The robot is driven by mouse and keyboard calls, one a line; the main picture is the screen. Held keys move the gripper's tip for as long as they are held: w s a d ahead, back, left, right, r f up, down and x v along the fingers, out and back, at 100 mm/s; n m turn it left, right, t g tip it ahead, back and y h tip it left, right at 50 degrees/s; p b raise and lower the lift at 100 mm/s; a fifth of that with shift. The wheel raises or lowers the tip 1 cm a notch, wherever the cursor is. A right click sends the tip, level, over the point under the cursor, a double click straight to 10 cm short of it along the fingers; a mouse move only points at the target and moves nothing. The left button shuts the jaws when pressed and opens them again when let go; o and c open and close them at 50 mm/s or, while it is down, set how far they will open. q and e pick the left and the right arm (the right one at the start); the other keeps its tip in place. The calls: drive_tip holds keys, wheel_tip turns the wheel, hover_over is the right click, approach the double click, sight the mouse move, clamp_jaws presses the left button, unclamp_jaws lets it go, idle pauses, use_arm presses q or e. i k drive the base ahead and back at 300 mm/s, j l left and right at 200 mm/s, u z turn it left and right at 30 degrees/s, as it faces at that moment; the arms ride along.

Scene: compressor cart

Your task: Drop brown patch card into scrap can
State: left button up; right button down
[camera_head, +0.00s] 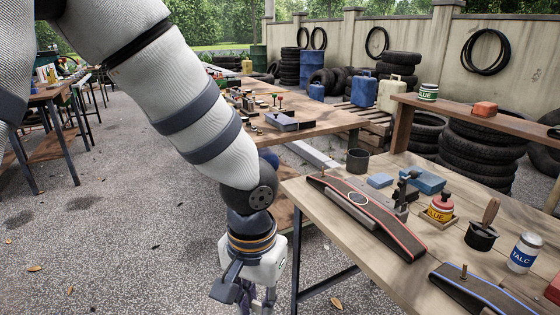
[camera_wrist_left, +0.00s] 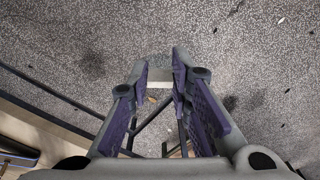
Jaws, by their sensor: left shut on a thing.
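My left gripper (camera_head: 258,300) hangs low beside the front left edge of the workbench, over the paved floor. Its fingertips are cut off by the bottom of the head view. In the left wrist view the gripper (camera_wrist_left: 159,78) is shut on a small greyish-tan piece between its fingertips. It seems to be the patch card, but its colour is not clearly brown. A dark open can (camera_head: 358,160), which seems to be the scrap can, stands at the workbench's far left corner, away from the gripper. Its inside is hidden. My right gripper is not in view.
A second table (camera_head: 310,125) stands behind.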

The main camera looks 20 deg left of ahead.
sight(355, 162)
drive_tip(key=u, duration=0.25)
drive_tip(key=i+j+z, duration=0.25)
drive_tip(key=j+z, duration=0.25)
drive_tip(key=j, duration=0.15)
drive_tip(key=i+j+z, duration=0.25)
drive_tip(key=j, duration=0.15)
drive_tip(key=j+z, duration=0.5)
drive_tip(key=j, duration=0.25)
drive_tip(key=i+j+z, duration=0.1)
drive_tip(key=j+z, duration=0.25)
drive_tip(key=j, duration=0.2)
drive_tip(key=i+j+z, duration=0.1)
drive_tip(key=j+z, duration=0.25)
drive_tip(key=j, duration=0.2)
drive_tip(key=i+j+z, duration=0.1)
drive_tip(key=j+z, duration=0.3)
drive_tip(key=j, duration=0.2)
drive_tip(key=j+z, duration=0.4)
drive_tip(key=j, duration=0.2)
drive_tip(key=i, duration=0.05)
